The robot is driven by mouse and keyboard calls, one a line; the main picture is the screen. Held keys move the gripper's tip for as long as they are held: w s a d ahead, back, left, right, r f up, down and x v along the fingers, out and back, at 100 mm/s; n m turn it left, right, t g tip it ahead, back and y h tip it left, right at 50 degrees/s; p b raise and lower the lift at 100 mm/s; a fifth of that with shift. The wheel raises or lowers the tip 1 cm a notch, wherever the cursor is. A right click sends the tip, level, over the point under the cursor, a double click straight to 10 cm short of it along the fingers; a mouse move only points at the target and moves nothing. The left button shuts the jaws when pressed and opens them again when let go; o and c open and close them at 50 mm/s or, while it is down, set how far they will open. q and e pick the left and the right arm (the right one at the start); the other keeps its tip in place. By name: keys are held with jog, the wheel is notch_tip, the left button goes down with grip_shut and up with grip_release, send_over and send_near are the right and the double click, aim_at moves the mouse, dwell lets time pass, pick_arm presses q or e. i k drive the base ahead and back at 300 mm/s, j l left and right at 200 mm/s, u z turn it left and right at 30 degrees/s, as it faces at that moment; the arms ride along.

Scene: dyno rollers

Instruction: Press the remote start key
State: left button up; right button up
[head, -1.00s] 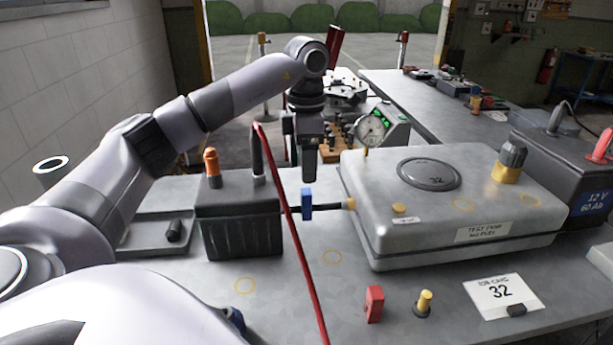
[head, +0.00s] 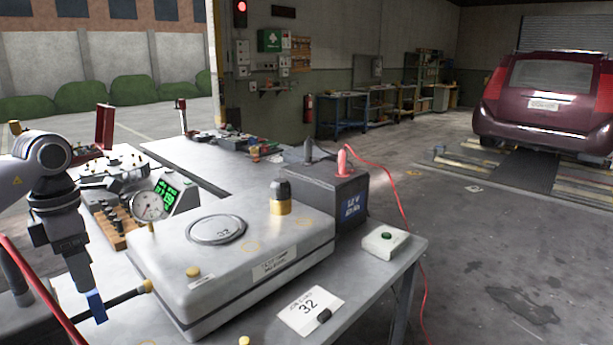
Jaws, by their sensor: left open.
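A small pale box with a green button (head: 387,237) sits on the near right corner of the metal table; it is the only thing here that looks like a start key. No label on it is readable. My left gripper (head: 80,284) points down at the left edge of the view, far from the box. It is open and empty, close above or behind a blue clip (head: 96,306) by the tank's fitting; I cannot tell whether they touch. My right gripper is not in view.
A grey metal tank (head: 250,245) and a black battery (head: 335,195) stand between my left gripper and the box. A job card (head: 310,308) lies in front of the tank. A red cable (head: 395,190) hangs off the battery. A dark red car (head: 550,100) stands behind.

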aim_at(388, 236)
jog(key=k+l, duration=0.7)
jog(key=l, duration=0.15)
